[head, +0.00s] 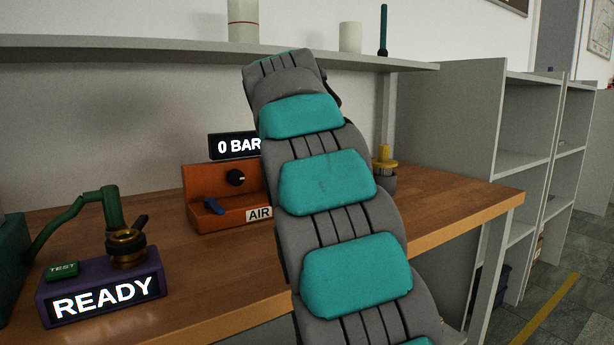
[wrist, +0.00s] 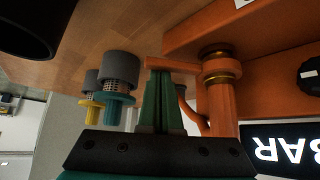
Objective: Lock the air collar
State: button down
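An orange fitting with brass rings (wrist: 218,75), which looks like the air collar, stands beside the orange air unit (wrist: 270,40) in the wrist view. A short orange lever (wrist: 175,65) sticks out from it to the left. My gripper's green fingers (wrist: 162,85) are together, their tips at the lever; I cannot tell whether they touch it. In the head view, the orange air unit (head: 205,185) has a black knob, a blue lever and an AIR label; its display (head: 236,146) reads 0 BAR. My arm hides the gripper and the orange fitting there.
A purple box (head: 100,290) reading READY carries a brass fitting (head: 127,247), a green pipe and a TEST button. Teal and yellow spring plungers (wrist: 118,80) stand left of my fingers in the wrist view. A shelf (head: 180,48) runs above the bench.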

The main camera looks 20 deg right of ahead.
jog(key=shift+s+a, duration=0.75)
jog(key=shift+a, duration=0.25)
jog(key=shift+w, duration=0.2)
jog(key=shift+w+d, duration=0.1)
jog(key=shift+w, duration=0.55)
